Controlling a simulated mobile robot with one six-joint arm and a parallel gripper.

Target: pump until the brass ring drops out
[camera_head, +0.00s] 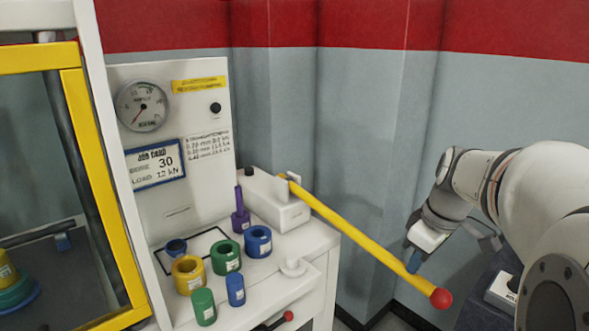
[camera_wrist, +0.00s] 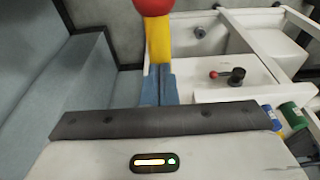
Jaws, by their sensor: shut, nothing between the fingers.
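The yellow pump lever (camera_head: 345,225) slopes down to the right from the white pump block (camera_head: 280,205) and ends in a red ball (camera_head: 441,298). My gripper (camera_head: 413,264) has its blue fingers shut and empty at the lever, short of the ball. In the wrist view the shut fingers (camera_wrist: 158,82) line up with the lever (camera_wrist: 158,42), under the red ball (camera_wrist: 153,5); I cannot tell if they touch it. The pressure gauge (camera_head: 142,106) is on the white panel. A yellow piece (camera_head: 6,274) on green and blue ones sits behind the press frame; I cannot identify the brass ring.
The job card (camera_head: 155,164) reads bore 30, load 12 kN. Yellow (camera_head: 188,285), green (camera_head: 226,264) and blue (camera_head: 258,250) rings, smaller cylinders and a purple tool (camera_head: 240,222) stand on the bench. A small red-knobbed handle (camera_head: 288,316) is below. The wall is behind the lever.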

